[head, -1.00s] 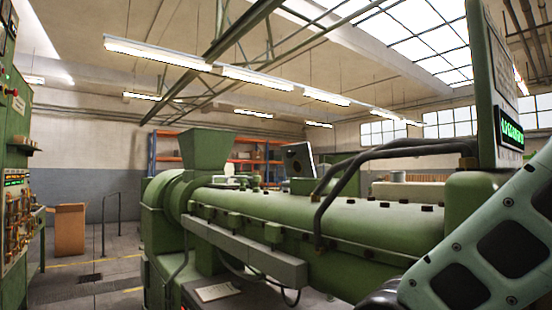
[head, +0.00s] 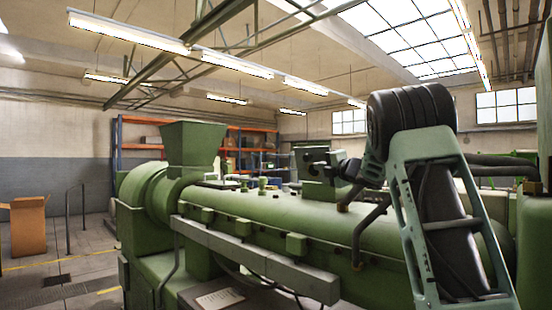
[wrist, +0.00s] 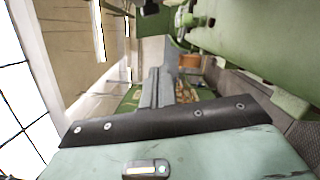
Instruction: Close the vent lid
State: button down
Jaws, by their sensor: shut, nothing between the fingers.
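The vent lid (head: 303,152) is a grey plate on top of the green vent box (head: 322,190), which sits on the long green extruder barrel in the head view. The lid looks raised, but my gripper partly covers it and its exact angle is hard to tell. My gripper (head: 318,165) is dark and shut with nothing in it. It is in front of the lid, at about its height; I cannot tell whether it touches. I cannot make out the lid in the wrist view.
The green barrel (head: 265,209) runs across the view, with a hopper (head: 193,144) at its left end. Dark hoses (head: 367,232) arch over the barrel on the right, close to my arm. A brown box (head: 27,228) stands on the floor at far left.

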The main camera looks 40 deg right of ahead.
aim_at(311, 166)
jog(key=w+d+r+p, duration=0.2)
jog(key=w+d+p, duration=0.3)
jog(key=w+p, duration=0.3)
jog(key=shift+w, duration=1.15)
jog(key=shift+r, duration=0.1)
